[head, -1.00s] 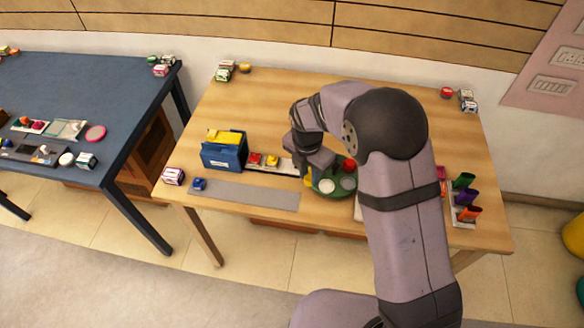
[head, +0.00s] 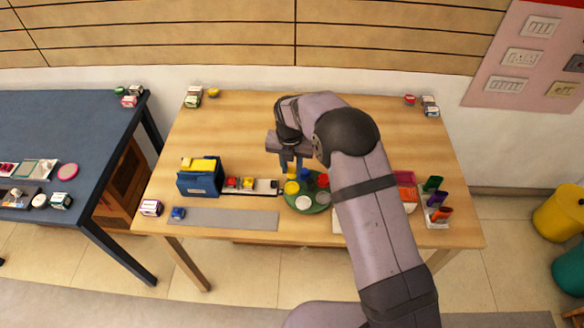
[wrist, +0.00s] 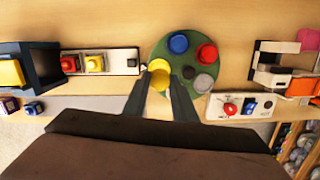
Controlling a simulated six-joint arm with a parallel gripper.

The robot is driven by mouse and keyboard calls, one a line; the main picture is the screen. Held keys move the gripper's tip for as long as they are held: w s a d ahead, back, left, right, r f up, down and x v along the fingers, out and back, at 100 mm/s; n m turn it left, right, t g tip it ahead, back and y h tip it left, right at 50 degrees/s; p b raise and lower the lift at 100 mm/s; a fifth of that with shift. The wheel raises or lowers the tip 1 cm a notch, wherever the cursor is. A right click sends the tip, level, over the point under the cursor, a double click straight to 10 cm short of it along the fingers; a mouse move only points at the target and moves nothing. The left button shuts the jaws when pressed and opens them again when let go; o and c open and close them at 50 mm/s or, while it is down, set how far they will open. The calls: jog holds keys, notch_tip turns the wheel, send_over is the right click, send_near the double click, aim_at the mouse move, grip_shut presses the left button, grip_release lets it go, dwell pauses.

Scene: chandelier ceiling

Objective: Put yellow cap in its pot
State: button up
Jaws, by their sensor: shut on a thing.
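My gripper (head: 291,169) is shut on the yellow cap (wrist: 159,81), seen between its two fingers in the wrist view. It stands over the left edge of the green round tray (head: 318,208). A yellow pot (head: 291,188) sits on that tray just below my fingertips. In the wrist view the cap overlaps the yellow pot, so I cannot tell whether they touch. The tray also carries a blue pot (wrist: 178,44), a red pot (wrist: 207,54), a white or grey one (wrist: 203,83) and a small dark one (wrist: 188,72).
Left of the tray is a white strip (wrist: 123,60) with red and yellow pieces, then a blue box (head: 200,184). A grey mat (head: 235,219) lies in front. At right stand a white-and-red panel (wrist: 240,106) and coloured cups (head: 434,200).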

jog(key=shift+f, duration=0.15)
jog(key=shift+f+b, duration=1.35)
jog(key=shift+f, duration=0.25)
jog(key=shift+f+b, duration=0.35)
jog(key=shift+f, duration=0.35)
jog(key=shift+f+b, duration=0.35)
jog(key=shift+f, duration=0.75)
dwell(1.2)
jog(key=o, duration=1.5)
jog(key=shift+d, duration=0.1)
jog(key=shift+r, duration=0.15)
